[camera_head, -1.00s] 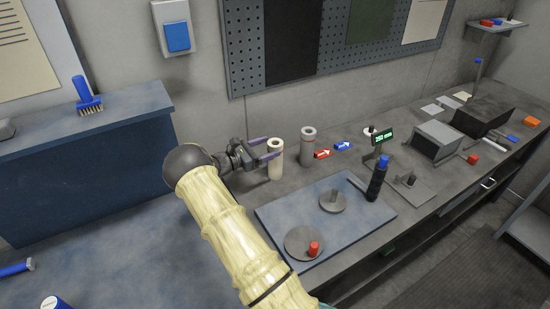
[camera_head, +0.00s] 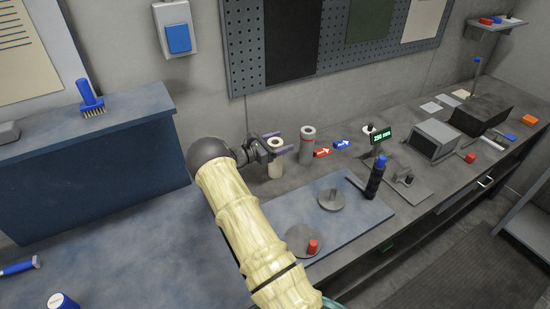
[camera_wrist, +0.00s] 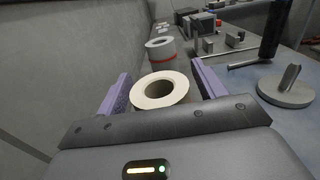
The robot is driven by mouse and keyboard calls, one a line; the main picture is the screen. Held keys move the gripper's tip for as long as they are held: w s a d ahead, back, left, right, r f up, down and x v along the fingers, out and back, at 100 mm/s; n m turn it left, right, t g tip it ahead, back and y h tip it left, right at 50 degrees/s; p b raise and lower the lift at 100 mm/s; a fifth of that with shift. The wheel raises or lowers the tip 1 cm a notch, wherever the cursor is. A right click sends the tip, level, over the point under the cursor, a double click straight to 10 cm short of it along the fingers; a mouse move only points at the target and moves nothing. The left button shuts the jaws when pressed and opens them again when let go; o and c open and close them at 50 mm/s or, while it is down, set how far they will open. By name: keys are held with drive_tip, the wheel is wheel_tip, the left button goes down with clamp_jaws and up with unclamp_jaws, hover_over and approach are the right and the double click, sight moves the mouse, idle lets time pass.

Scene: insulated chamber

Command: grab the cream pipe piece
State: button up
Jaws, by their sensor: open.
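The cream pipe piece (camera_head: 275,169) stands upright on the grey bench, near the wall. In the wrist view its round open top (camera_wrist: 160,90) shows between the two purple fingers. My gripper (camera_head: 278,147) is open, with one finger on each side of the pipe's upper part. The pipe's lower part is hidden in the wrist view.
A grey pipe piece with a red band (camera_head: 307,145) stands just right of the cream one. Red (camera_head: 321,153) and blue (camera_head: 342,145) arrow markers lie beyond it. A blue-grey board (camera_head: 280,211) with round discs lies in front.

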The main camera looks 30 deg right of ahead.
idle(0.3)
drive_tip(key=c, duration=1.4)
drive_tip(key=shift+w, duration=0.1)
drive_tip(key=shift+r, duration=0.25)
wheel_tip(320, 180, up, 10)
drive_tip(key=shift+f+b, duration=0.2)
drive_tip(key=shift+b, duration=0.8)
